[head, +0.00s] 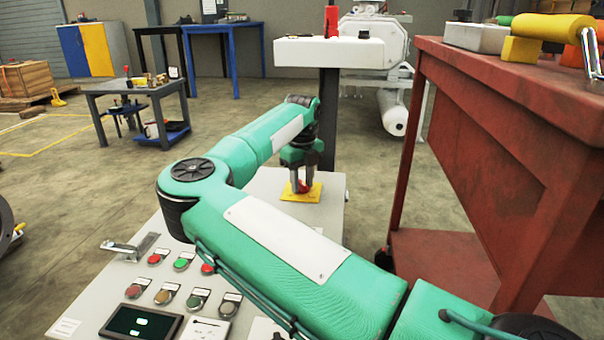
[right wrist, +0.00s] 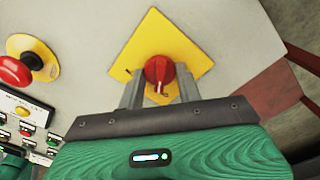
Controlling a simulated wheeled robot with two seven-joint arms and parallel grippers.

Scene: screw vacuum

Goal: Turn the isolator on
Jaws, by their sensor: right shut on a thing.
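The isolator is a red rotary knob (right wrist: 159,72) on a yellow square plate (right wrist: 181,45), fixed to the light grey control panel (right wrist: 95,30). In the head view the yellow plate (head: 312,192) lies near the panel's far right part, with the red knob partly hidden by the fingers. My right gripper (head: 301,188) reaches down over it, and in the right wrist view its fingers (right wrist: 160,92) stand on both sides of the knob and are shut on it. A small pale mark on the knob points toward the gripper. My left gripper is out of view.
A red emergency button (right wrist: 14,71) on a yellow base sits beside the isolator. Several push buttons (head: 183,262) and a dark screen (head: 141,322) are on the panel's near part. A red workbench (head: 500,120) stands close on the right. A white raised box (head: 328,52) stands behind.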

